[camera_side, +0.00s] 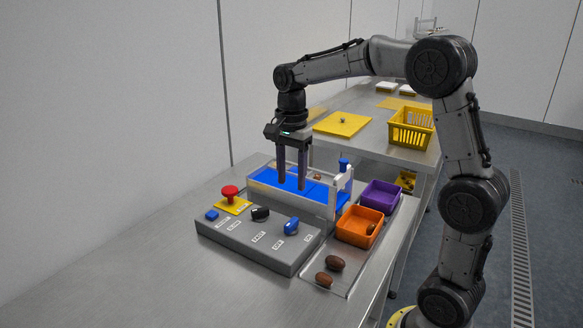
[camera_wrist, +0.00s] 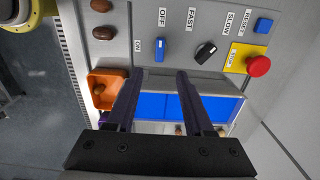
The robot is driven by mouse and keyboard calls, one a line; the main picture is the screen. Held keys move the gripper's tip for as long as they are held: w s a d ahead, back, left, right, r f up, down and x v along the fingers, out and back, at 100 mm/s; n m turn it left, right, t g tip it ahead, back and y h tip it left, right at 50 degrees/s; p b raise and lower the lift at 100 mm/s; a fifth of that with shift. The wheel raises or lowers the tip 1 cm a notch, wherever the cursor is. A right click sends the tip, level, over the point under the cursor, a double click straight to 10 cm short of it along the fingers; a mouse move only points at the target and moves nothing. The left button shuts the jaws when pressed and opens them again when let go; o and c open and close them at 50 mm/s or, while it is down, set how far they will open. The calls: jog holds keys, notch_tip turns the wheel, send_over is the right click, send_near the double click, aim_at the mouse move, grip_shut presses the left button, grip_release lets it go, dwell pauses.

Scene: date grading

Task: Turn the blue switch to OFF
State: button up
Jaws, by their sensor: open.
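The blue switch (camera_side: 291,226) is a small knob on the grey control panel (camera_side: 240,238), at the panel's right end in the side view. In the wrist view, the blue switch (camera_wrist: 160,50) has its long side in line with the OFF label (camera_wrist: 162,17); the ON label (camera_wrist: 138,46) is to its left. I cannot tell for sure which end is its pointer. My gripper (camera_side: 291,185) is open and empty, pointing down above the blue belt behind the panel. In the wrist view, my gripper (camera_wrist: 158,76) shows two dark fingers, apart from the switch.
A black knob (camera_wrist: 205,52), red stop button (camera_wrist: 257,65) and blue reset button (camera_wrist: 263,25) share the panel. The blue belt (camera_side: 265,178) has a clear frame (camera_side: 333,190). Orange (camera_side: 345,238) and purple (camera_side: 365,197) bins stand right. Brown dates (camera_side: 335,263) lie in front.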

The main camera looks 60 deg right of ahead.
notch_tip(320, 180, up, 2)
jog(key=shift+r, duration=0.15)
dwell(0.3)
jog(key=s+a+r+n+t, duration=0.3)
jog(key=s+a+r+n, duration=0.3)
jog(key=s, duration=0.6)
jog(key=s+a+f+n+t, duration=0.2)
jog(key=s+f+n, duration=0.6)
jog(key=n, duration=0.4)
jog(key=shift+s+a+t, duration=0.3)
jog(key=shift+s+a, duration=0.25)
jog(key=shift+a, duration=0.2)
